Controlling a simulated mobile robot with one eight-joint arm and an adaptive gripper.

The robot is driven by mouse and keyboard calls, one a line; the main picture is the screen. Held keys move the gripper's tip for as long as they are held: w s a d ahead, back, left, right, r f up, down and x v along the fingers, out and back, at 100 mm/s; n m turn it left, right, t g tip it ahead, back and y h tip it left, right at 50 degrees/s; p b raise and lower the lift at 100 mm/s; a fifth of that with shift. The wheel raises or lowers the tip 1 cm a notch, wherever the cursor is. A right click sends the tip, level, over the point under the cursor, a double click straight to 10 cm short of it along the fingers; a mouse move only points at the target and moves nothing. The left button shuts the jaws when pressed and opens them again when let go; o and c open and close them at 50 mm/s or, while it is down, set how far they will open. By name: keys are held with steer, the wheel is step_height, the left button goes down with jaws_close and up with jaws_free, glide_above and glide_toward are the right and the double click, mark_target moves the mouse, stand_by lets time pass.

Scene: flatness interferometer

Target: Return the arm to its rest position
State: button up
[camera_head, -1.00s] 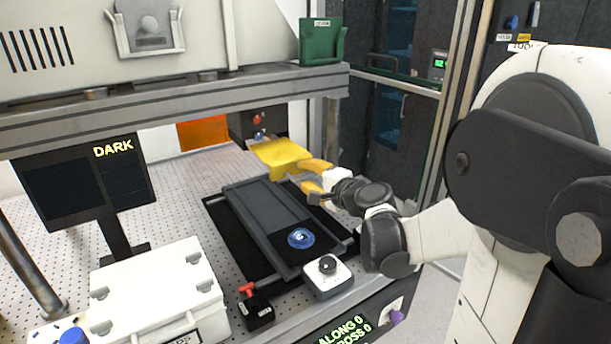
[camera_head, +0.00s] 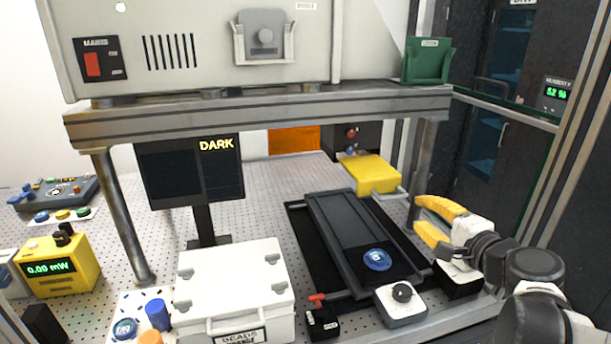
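My gripper (camera_head: 418,213) has two yellow-orange fingers with a gap between them and nothing in it. It is at the right of the head view, by the right edge of the optical table, with its fingers pointing left. My white and dark-grey arm comes in from the lower right corner. The fingers show to the right of a dark rail stage (camera_head: 345,232) and in front of a yellow block (camera_head: 371,174). I cannot tell the exact height of the fingers above the table.
A blue disc (camera_head: 377,260) lies on the stage. A white knob box (camera_head: 401,303) stands in front of it. A white beads case (camera_head: 234,291) and yellow power meter (camera_head: 57,266) stand left. A metal beam (camera_head: 260,118) on posts spans above the table.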

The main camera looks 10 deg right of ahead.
steer(key=s+a+f+n+g+y+b, duration=0.1)
steer(key=a+f+n+g, duration=0.2)
steer(key=a, duration=0.4)
steer(key=s+a+f+n+g+y+b, duration=0.1)
steer(key=s+a+f+n, duration=0.1)
steer(key=a+f+n, duration=0.3)
steer(key=s+a+f+n+g+h, duration=0.1)
steer(key=s+a+f+n+g, duration=0.1)
steer(key=s+a+n, duration=0.1)
steer(key=s+a+f+n+g+h+b, duration=0.1)
steer(key=s+a+f+n+g, duration=0.1)
steer(key=s+n, duration=0.4)
steer(key=shift+s+a+f+n+g+h, duration=0.3)
steer(key=shift+s+a+f, duration=0.1)
steer(key=shift+a, duration=0.45)
